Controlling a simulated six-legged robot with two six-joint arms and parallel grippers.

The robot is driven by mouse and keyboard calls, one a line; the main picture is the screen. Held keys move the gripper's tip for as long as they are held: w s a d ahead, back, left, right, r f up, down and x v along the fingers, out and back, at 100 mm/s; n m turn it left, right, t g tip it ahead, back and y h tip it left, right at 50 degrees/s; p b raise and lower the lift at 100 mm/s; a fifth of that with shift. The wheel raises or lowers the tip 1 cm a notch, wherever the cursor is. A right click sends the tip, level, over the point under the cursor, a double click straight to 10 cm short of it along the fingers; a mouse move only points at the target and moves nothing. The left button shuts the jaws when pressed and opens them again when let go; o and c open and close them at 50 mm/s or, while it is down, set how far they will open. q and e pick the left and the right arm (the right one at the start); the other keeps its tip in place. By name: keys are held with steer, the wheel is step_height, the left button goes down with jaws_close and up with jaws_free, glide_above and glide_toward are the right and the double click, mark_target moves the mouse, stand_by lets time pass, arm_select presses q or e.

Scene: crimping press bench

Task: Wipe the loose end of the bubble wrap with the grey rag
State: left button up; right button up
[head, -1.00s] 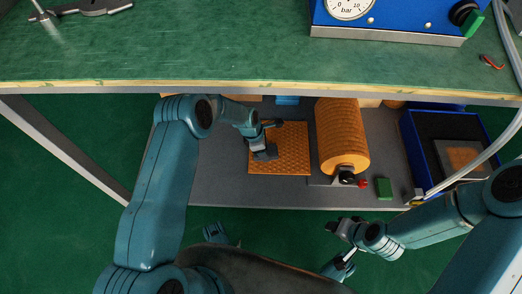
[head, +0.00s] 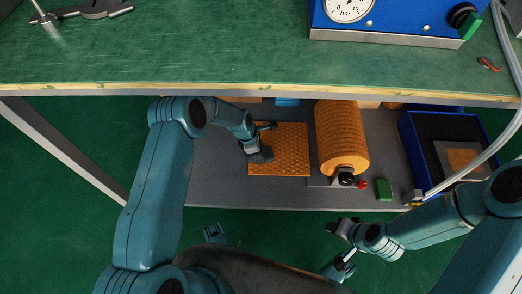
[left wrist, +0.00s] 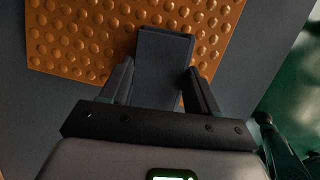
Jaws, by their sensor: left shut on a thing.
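The loose end of the bubble wrap (head: 285,150) is an orange dimpled sheet lying flat on the lower shelf; it also shows in the left wrist view (left wrist: 85,38). It lies to the left of its orange roll (head: 341,135). My left gripper (head: 258,148) is shut on a dark grey block-like thing (left wrist: 163,65), likely the grey rag, over the sheet's left part. Whether it touches the sheet is hard to tell. My right gripper (head: 337,229) is in front of the shelf, away from the wrap; its finger state is too small to tell.
The green bench top (head: 200,50) overhangs the shelf. A blue crate (head: 405,135) stands right of the roll. A green block (head: 384,190) and a red knob (head: 363,184) are near the shelf's front edge. Bare shelf (head: 200,165) lies left of the sheet.

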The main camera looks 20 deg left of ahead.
arm_select(q)
steer(key=shift+r+p, duration=1.95)
steer(key=shift+r, duration=0.65)
steer(key=shift+f, duration=0.1)
steer(key=shift+s, duration=0.1)
